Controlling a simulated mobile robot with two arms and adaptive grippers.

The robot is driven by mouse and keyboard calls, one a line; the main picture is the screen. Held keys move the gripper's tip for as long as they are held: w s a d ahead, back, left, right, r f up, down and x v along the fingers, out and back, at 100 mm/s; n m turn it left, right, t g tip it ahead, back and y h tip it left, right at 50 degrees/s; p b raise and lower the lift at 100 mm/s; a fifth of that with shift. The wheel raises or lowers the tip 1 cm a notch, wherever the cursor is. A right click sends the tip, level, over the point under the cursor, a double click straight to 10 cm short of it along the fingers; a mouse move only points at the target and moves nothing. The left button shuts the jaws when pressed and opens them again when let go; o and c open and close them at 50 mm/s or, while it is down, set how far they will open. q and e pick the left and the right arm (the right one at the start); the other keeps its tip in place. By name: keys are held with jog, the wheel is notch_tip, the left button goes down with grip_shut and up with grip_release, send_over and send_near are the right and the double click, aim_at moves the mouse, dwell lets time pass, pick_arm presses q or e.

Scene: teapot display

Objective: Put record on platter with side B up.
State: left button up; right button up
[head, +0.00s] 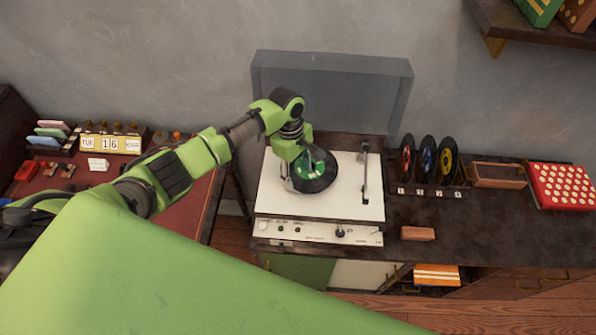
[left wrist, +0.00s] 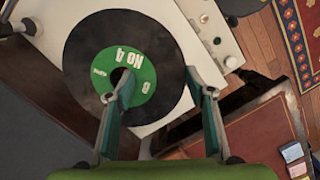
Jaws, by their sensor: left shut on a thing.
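A black record (head: 323,183) with a green label is over the white record player (head: 335,205), where the platter would be. In the left wrist view the record (left wrist: 88,55) faces me flat, its label reading "NO 4" upside down. My left gripper (head: 302,165) is shut on the record. In the left wrist view its fingers (left wrist: 158,76) stand one by the centre hole and one by the rim. The platter is hidden under the record; I cannot tell whether they touch. My right gripper is not in view.
The tonearm (head: 365,178) lies at the player's right side, and the clear lid (head: 335,85) stands open behind. Several records (head: 427,162) stand in a rack to the right. A brown block (head: 417,233) lies on the cabinet. A calendar (head: 110,144) is on the left desk.

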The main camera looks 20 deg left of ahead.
pick_arm(q)
jog(key=o, duration=1.3)
jog(key=r, duration=0.4)
jog(key=a+r, duration=0.1)
jog(key=r, duration=0.7)
jog(key=shift+w+a, duration=0.3)
